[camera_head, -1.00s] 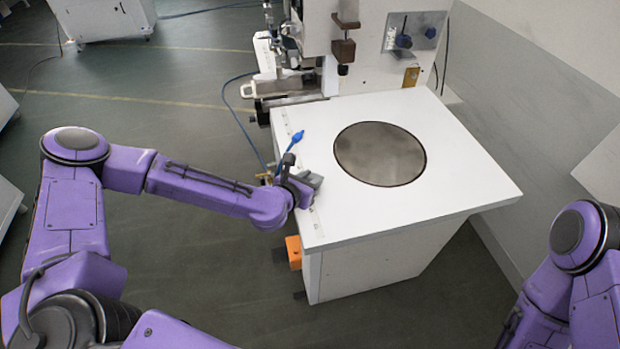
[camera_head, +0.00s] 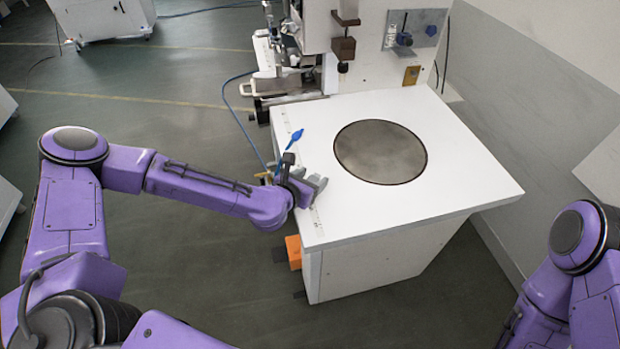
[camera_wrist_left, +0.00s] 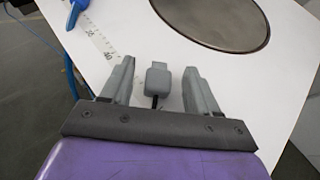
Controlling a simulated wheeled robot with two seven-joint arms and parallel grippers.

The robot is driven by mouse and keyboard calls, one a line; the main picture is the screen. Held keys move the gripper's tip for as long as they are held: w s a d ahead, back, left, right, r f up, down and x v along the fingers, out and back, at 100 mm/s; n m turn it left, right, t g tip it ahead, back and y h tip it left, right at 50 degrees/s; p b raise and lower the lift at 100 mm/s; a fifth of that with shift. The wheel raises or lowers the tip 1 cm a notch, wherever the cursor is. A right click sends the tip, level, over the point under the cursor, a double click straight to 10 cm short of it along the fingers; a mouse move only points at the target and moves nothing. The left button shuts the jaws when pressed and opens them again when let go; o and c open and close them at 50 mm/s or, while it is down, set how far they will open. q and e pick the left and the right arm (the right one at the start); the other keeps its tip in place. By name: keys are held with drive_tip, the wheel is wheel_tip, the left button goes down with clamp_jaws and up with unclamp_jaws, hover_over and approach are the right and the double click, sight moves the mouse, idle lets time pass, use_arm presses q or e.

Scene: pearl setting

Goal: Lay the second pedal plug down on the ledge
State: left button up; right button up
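A grey plug (camera_wrist_left: 157,78) with a short black cable lies over the white table top near its left edge, in the left wrist view. My left gripper (camera_wrist_left: 159,74) is open around it, with a gap between each finger and the plug. In the head view the left gripper (camera_head: 311,186) is at the table's left edge, and the plug there is hard to tell from the fingers. Whether the plug fully rests on the surface cannot be told. My right gripper is out of view; only part of its arm shows at the lower right.
The white table (camera_head: 440,185) has a round metal plate (camera_head: 380,152) and a ruler strip (camera_wrist_left: 101,42) along its left edge. A blue fitting (camera_head: 296,136) on a hose is close beyond the left gripper. An orange block (camera_head: 293,252) is below the edge. A machine stands behind.

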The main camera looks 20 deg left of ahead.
use_arm(q)
drive_tip(key=b+v, duration=0.1)
drive_tip(key=v, duration=0.6)
drive_tip(key=shift+s+a+r+b, duration=0.1)
drive_tip(key=shift+s+b, duration=0.25)
drive_tip(key=p+v, duration=0.2)
drive_tip(key=v, duration=0.1)
drive_tip(key=shift+w, duration=0.1)
